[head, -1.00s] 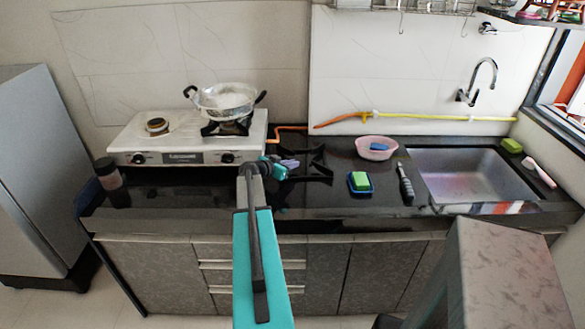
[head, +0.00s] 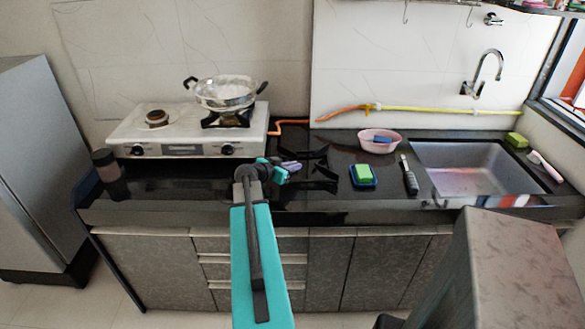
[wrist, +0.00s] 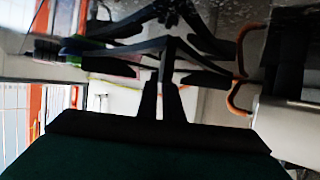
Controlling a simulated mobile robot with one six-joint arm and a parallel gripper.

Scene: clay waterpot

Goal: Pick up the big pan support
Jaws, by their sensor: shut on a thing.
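The big pan support (head: 320,186) is a black metal frame with several arms. In the head view it shows over the dark counter, right of the stove, and blends into the black surface. My gripper (head: 298,167) reaches it from the left. In the wrist view my gripper's two dark fingers (wrist: 164,98) are shut on one part of the pan support (wrist: 130,47), whose arms spread to both sides. Whether the support is clear of the counter is hard to tell.
The white stove (head: 180,135) carries a metal pan (head: 226,95) on its right burner. Right of the support are a green sponge on a blue dish (head: 363,176), a black-handled tool (head: 409,177), a pink bowl (head: 380,143) and the sink (head: 465,170). An orange hose (head: 345,113) runs along the wall.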

